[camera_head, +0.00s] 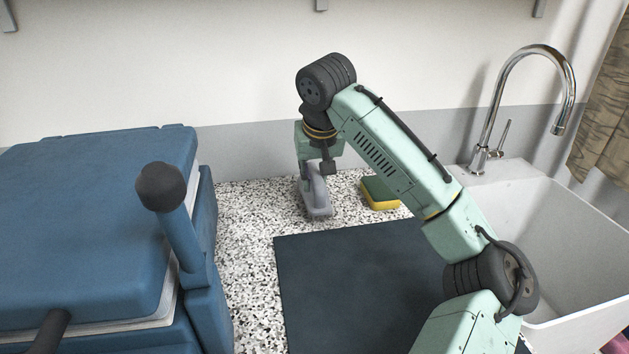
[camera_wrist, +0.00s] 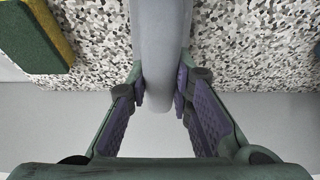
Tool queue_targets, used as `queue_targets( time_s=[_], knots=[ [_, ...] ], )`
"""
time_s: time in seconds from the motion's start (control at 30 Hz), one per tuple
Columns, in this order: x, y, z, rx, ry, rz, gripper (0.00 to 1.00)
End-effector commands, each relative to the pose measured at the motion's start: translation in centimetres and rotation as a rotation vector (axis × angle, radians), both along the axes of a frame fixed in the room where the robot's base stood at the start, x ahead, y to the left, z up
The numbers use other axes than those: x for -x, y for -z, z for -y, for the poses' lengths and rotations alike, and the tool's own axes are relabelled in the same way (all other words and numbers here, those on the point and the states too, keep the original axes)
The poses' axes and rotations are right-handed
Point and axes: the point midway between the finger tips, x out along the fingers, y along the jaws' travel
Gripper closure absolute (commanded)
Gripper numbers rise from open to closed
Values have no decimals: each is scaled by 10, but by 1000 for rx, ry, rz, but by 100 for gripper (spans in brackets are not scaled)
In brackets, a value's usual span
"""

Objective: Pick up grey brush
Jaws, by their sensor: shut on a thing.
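The grey brush (camera_head: 319,201) is on the speckled counter near the back wall in the head view, partly hidden by my gripper. In the wrist view the grey brush (camera_wrist: 160,45) runs from the top edge down between the fingers. My gripper (camera_wrist: 160,95) is shut on the brush, with a purple-padded finger against each side of it. In the head view my gripper (camera_head: 316,180) points down over the brush. I cannot tell whether the brush is clear of the counter.
A green and yellow sponge (camera_head: 380,193) lies just right of the brush. A dark mat (camera_head: 350,270) covers the counter in front. A large blue case (camera_head: 90,220) stands at left. A white sink (camera_head: 570,240) with a chrome faucet (camera_head: 487,155) is at right. Speckled counter (camera_head: 245,235) is bare between case and mat.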

Motion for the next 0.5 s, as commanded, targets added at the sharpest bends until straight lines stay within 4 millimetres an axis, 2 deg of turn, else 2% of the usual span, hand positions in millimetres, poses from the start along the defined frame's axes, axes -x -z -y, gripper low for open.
queue_targets(
  time_s=[0.17,0.33,0.5],
  knots=[
    [0,-12,-1,0,0,2,100],
    [0,-34,-1,-1,-1,2,100],
    [37,-36,2,3,0,6,100]
  ],
)
